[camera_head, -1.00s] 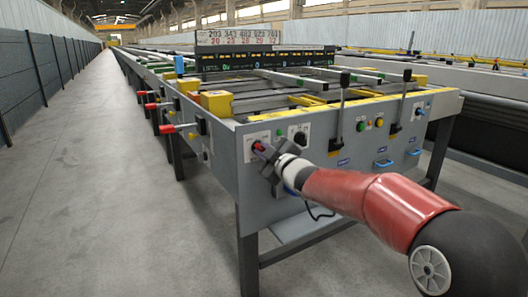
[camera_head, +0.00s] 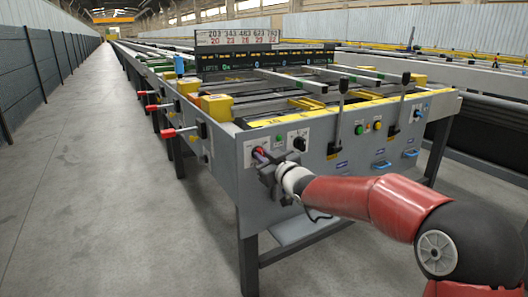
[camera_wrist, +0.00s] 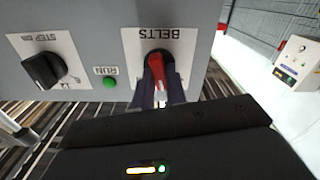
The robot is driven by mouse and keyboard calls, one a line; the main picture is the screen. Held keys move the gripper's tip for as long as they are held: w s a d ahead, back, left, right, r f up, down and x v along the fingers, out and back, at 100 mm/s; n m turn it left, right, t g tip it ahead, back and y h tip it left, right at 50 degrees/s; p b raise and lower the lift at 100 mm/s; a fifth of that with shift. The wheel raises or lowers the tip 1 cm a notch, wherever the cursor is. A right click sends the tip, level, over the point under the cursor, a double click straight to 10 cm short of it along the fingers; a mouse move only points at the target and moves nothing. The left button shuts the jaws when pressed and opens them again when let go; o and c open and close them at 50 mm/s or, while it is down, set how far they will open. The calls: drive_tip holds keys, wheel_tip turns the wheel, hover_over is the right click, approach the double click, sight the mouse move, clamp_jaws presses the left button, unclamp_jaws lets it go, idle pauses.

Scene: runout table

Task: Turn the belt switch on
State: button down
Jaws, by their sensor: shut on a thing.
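The belt switch (camera_wrist: 156,64) is a red handle on a black round base, on a white plate marked BELTS, upside down in the wrist view. My gripper (camera_wrist: 158,93) is shut on the red handle, with one dark finger on each side of it. In the head view my gripper (camera_head: 260,157) is at the white plate on the near left end of the grey table front, where it hides most of the switch. I cannot tell from these views which marked position the handle points to.
Beside the switch are a green RUN lamp (camera_wrist: 109,82) and a black STEP knob (camera_wrist: 44,69). Further right on the front stand upright black levers (camera_head: 338,115) and blue handles (camera_head: 410,154). Red-handled levers (camera_head: 170,133) stick out on the left side. The left aisle is clear.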

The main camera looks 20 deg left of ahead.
drive_tip(key=m+p, duration=0.2)
drive_tip(key=m, duration=0.3)
drive_tip(key=shift+w+d+m, duration=0.1)
drive_tip(key=shift+w+m, duration=0.05)
drive_tip(key=shift+m, duration=0.25)
drive_tip(key=m+p, duration=0.2)
drive_tip(key=m, duration=0.3)
drive_tip(key=shift+f+m, duration=0.1)
drive_tip(key=shift+m, duration=0.5)
drive_tip(key=c, duration=1.4)
unclamp_jaws()
drive_tip(key=shift+c, duration=0.2)
drive_tip(key=shift+d, duration=0.1)
drive_tip(key=v, duration=0.7)
drive_tip(key=shift+s+d, duration=0.2)
drive_tip(key=shift+s, duration=0.1)
